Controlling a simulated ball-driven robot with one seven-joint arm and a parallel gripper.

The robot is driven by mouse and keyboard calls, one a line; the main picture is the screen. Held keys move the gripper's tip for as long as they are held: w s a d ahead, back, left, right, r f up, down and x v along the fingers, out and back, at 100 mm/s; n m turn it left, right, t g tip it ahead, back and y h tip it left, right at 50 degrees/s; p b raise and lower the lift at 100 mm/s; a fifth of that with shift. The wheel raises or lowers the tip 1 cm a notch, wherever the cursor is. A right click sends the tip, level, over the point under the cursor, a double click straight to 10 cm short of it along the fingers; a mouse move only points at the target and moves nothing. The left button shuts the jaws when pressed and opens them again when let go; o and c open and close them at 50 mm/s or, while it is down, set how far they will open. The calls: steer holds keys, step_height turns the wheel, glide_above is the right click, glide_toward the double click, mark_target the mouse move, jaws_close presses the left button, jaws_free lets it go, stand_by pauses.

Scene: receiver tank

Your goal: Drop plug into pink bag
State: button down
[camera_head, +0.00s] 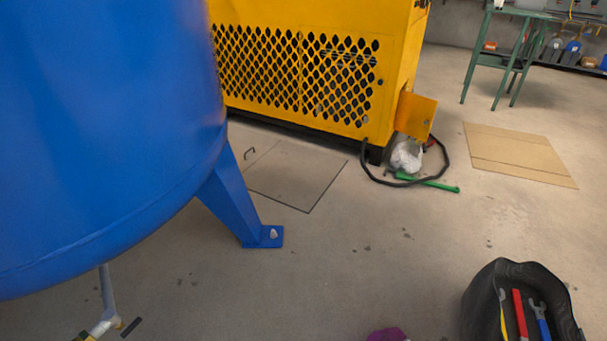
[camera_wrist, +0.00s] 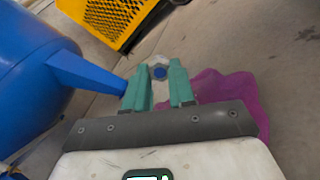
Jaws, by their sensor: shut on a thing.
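My gripper (camera_wrist: 161,75) shows in the wrist view with its two teal fingers closed on a small plug (camera_wrist: 159,72). The plug has a grey metal rim and a blue centre and sits between the fingertips. The pink bag (camera_wrist: 228,92), magenta in colour, lies spread out to the right of the fingers in the wrist view. The right finger overlaps its left side, and the dark gripper body hides its lower part. The height of the plug above the floor is hard to tell. In the head view only a small piece of the bag (camera_head: 387,334) shows at the bottom edge.
A large blue tank (camera_head: 110,130) on legs fills the left. A pipe (camera_head: 106,300) hangs beneath it. A black tool bag (camera_head: 480,300) stands at the lower right. A yellow machine (camera_head: 330,75), a hose (camera_head: 446,155) and cardboard (camera_head: 520,153) are farther back. The middle floor is clear.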

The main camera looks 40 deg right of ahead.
steer(key=shift+f+b, duration=0.4)
steer(key=shift+f, duration=0.45)
steer(key=c, duration=0.9)
jaws_free()
steer(key=shift+o, duration=0.2)
